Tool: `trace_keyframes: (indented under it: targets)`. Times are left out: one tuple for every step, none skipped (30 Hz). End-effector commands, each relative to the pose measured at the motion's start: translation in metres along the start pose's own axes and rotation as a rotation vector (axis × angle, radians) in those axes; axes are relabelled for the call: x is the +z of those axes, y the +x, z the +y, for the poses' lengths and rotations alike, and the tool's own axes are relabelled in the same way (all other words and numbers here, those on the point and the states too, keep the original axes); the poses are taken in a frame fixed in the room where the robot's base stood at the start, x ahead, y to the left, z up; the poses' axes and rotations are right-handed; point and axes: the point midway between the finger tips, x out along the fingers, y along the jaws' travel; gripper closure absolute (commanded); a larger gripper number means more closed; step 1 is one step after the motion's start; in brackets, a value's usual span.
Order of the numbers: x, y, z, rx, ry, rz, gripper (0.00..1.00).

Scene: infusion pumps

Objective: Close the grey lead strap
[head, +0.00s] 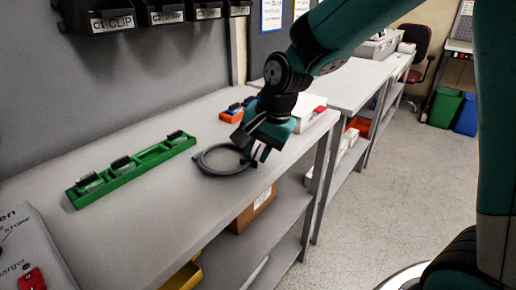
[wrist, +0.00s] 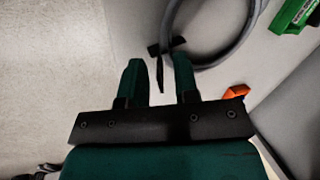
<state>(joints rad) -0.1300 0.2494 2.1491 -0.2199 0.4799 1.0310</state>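The grey lead (head: 222,171) lies coiled on the bench near its front edge, and part of the coil shows at the top of the wrist view (wrist: 213,56). A dark strap (wrist: 167,47) crosses the coil's near side. A thin dark tail of the strap hangs or points down from there, between my fingers in the picture. My gripper (wrist: 159,72) is open, with a clear gap on both sides of this tail. In the head view my gripper (head: 256,150) is low at the right side of the coil and hides the strap there.
A green rack (head: 130,172) with several dark clips lies left of the coil. Orange and blue items (head: 233,112) and a white box (head: 305,112) stand behind my gripper. A white case with a red part (head: 32,277) is at the near left. Labelled dark bins hang above.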

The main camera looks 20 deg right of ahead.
Motion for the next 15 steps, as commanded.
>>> trace_keyframes:
  targets:
    - [0.0000, -0.0001, 0.0000, 0.000, 0.000, 0.000, 0.71]
    - [0.0000, -0.0002, 0.0000, 0.000, 0.000, 0.000, 0.71]
    - [0.0000, -0.0003, 0.0000, 0.000, 0.000, 0.000, 0.71]
    - [0.0000, -0.0003, 0.0000, 0.000, 0.000, 0.000, 0.74]
    - [0.0000, -0.0003, 0.0000, 0.000, 0.000, 0.000, 0.80]
    - [-0.0001, -0.0004, 0.0000, 0.000, 0.000, 0.000, 0.90]
    - [-0.0001, -0.0004, -0.0001, 0.000, 0.000, 0.000, 0.97]
    - [-0.0001, -0.0005, -0.0001, 0.000, 0.000, 0.000, 1.00]
    - [-0.0001, -0.0005, -0.0001, 0.000, 0.000, 0.000, 1.00]
    - [-0.0001, -0.0005, 0.0000, 0.000, 0.000, 0.000, 1.00]
    - [-0.0001, -0.0005, 0.0000, 0.000, 0.000, 0.000, 1.00]
    - [-0.0001, -0.0006, 0.0000, 0.000, 0.000, 0.000, 1.00]
    - [-0.0001, -0.0006, -0.0001, 0.000, 0.000, 0.000, 1.00]
    - [-0.0001, -0.0008, -0.0002, 0.001, 0.000, 0.000, 1.00]
    - [-0.0001, -0.0011, -0.0004, 0.003, 0.000, 0.000, 1.00]
